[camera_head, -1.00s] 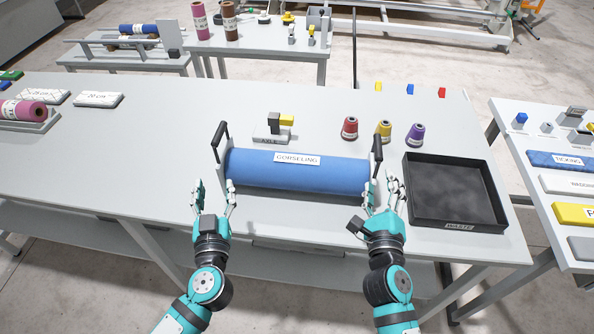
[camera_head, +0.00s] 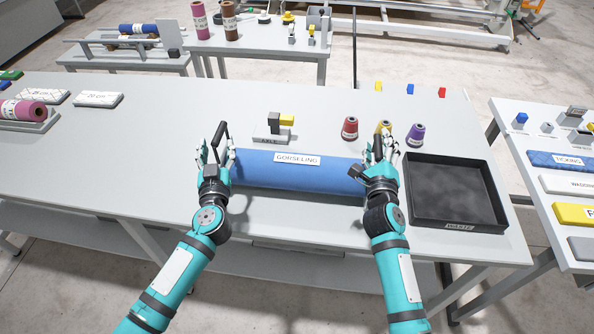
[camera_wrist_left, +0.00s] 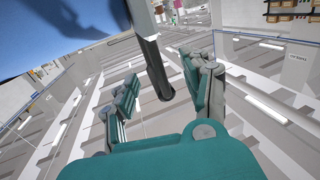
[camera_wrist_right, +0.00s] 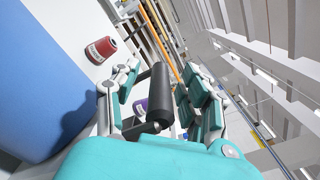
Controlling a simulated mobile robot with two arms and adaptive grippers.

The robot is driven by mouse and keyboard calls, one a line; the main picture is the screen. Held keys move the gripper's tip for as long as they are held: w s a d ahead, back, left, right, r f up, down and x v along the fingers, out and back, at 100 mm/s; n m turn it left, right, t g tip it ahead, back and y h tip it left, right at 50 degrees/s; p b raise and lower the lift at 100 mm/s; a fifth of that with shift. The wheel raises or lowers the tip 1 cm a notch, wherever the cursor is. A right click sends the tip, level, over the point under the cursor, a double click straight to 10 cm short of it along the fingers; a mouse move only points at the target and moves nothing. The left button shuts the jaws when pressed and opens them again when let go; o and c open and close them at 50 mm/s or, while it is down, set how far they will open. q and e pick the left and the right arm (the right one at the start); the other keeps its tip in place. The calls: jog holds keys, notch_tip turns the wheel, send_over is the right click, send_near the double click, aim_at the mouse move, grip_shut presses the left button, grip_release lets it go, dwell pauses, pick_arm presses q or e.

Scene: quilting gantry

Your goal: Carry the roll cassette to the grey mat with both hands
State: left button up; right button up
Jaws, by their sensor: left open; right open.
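The roll cassette (camera_head: 298,178) is a blue roll labelled "GORSELING" lying across the light grey table, with a black handle at each end. My left gripper (camera_head: 219,155) is open at the left handle (camera_head: 218,137); in the left wrist view the handle (camera_wrist_left: 154,68) stands between the spread fingers. My right gripper (camera_head: 379,150) is open at the right end and covers most of that handle. In the right wrist view the black handle (camera_wrist_right: 160,95) lies between the open fingers. I cannot tell whether any finger touches a handle. I cannot make out a grey mat.
A black waste tray (camera_head: 458,224) stands close right of the cassette. Red (camera_head: 350,128), yellow and purple (camera_head: 415,134) thread cones and a small block stand (camera_head: 273,132) are behind it. A pink roll (camera_head: 24,110) sits far left. The table's left-middle is clear.

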pick_arm(q)
grip_shut()
pick_arm(e)
grip_shut()
